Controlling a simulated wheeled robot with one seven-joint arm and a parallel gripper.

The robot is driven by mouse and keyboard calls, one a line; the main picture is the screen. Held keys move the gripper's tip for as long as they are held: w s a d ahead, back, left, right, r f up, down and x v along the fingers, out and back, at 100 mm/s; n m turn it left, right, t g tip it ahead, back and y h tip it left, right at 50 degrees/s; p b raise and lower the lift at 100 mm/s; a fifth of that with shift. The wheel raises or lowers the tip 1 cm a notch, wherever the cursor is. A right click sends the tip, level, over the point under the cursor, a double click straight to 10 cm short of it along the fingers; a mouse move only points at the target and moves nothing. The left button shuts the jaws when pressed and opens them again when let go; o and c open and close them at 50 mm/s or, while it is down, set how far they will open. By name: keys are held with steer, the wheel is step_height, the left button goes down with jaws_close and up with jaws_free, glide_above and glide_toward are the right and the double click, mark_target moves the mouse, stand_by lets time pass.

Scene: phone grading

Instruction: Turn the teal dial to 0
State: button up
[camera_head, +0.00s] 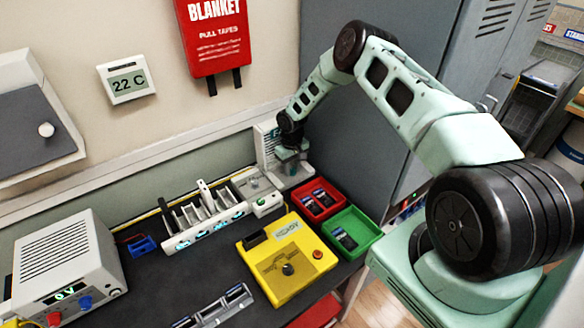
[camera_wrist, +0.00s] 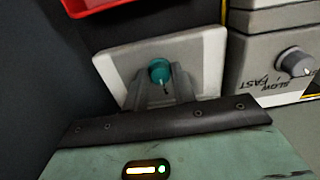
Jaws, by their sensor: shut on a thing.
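The teal dial (camera_wrist: 159,71) sits on a light grey panel (camera_wrist: 205,62) in the wrist view. A small dark mark shows at the dial's lower edge; I cannot read any scale or number around it. My gripper (camera_wrist: 160,82) is at the dial, with its grey fingers closed on it and partly covering its sides. In the head view my gripper (camera_head: 290,152) is at the back of the bench in front of a white upright unit (camera_head: 268,140); the dial is hidden there behind the arm.
A grey knob (camera_wrist: 295,62) marked SLOW and FAST is on a box to the right in the wrist view. A red tray (camera_head: 318,212) and a green tray (camera_head: 372,230) hold phones near the arm. A yellow station (camera_head: 265,275) and a phone rack (camera_head: 190,235) stand left of them.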

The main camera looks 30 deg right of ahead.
mark_target(292, 170)
steer(key=shift+f+n+b, duration=0.1)
steer(key=shift+n+b, duration=0.2)
steer(key=shift+b, duration=0.15)
steer(key=n+b, duration=0.2)
steer(key=b, duration=0.1)
steer(key=shift+f+n+b, duration=0.1)
steer(key=shift+n+b, duration=0.2)
steer(key=shift+n, duration=0.1)
steer(key=n+b, duration=0.3)
steer(key=n, duration=0.2)
steer(key=shift+r+b, duration=0.2)
steer(key=shift+b, duration=0.15)
steer(key=shift+n, duration=0.4)
steer(key=o, duration=1)
step_height(292, 170, up, 18)
steer(key=b, duration=0.4)
steer(key=shift+f, duration=0.25)
